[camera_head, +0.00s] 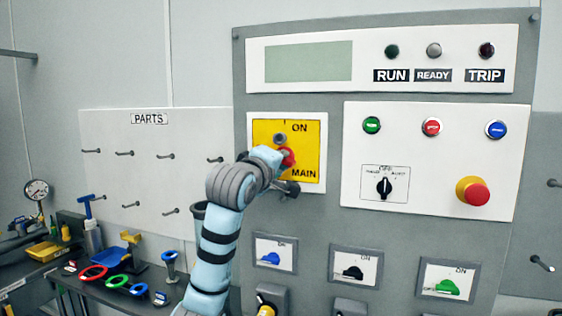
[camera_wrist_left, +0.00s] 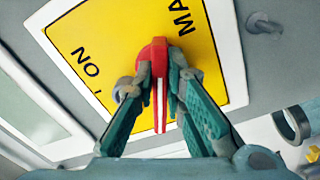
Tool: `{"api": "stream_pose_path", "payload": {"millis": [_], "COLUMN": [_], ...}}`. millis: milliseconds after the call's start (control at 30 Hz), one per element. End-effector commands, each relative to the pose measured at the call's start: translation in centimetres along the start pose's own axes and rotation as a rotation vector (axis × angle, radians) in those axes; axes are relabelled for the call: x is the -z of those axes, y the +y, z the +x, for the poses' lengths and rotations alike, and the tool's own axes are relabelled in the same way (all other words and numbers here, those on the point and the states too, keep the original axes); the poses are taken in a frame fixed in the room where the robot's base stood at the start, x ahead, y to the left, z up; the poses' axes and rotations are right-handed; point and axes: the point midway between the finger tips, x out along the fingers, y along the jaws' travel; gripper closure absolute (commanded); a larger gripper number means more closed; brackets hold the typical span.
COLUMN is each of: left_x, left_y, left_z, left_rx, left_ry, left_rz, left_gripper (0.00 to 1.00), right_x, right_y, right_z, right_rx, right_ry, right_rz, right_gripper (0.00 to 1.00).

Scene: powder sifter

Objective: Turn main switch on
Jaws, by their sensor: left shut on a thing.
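The main switch has a red handle (camera_head: 287,157) on a yellow plate (camera_head: 310,150) marked ON and MAIN, set in a white frame on the grey panel. My left gripper (camera_head: 284,172) is at this plate, and its arm hides part of it. In the left wrist view the two fingers of my left gripper (camera_wrist_left: 160,90) are shut on the red handle (camera_wrist_left: 158,50), one on each side. The yellow plate (camera_wrist_left: 215,60) lies behind them, with ON to the left of the handle. My right gripper is not in view.
A control panel (camera_head: 352,185) with buttons, a selector knob (camera_head: 384,187) and a red emergency button (camera_head: 473,191) is to the right. Several coloured switches sit below. A white PARTS board (camera_head: 100,170) with pegs and a cluttered bench (camera_head: 105,290) are at left.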

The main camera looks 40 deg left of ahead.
Motion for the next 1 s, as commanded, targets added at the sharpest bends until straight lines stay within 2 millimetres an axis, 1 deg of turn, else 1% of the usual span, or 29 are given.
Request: {"api": "stream_pose_path", "payload": {"millis": [33,800,1000], "left_x": [-0.14,-0.24,-0.25], "left_y": [-0.27,-0.29,-0.29], "left_z": [0.07,0.1,0.09], "left_rx": [0.008,0.006,0.005], "left_ry": [-0.004,-0.009,-0.01], "left_rz": [0.04,0.769,0.937], "left_gripper": [1.0,1.0,1.0], "right_x": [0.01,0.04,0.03], "right_y": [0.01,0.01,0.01], "right_z": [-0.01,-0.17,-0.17], "right_rx": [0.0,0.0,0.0], "right_ry": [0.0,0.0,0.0], "right_rz": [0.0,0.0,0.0], "right_gripper": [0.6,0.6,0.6]}}
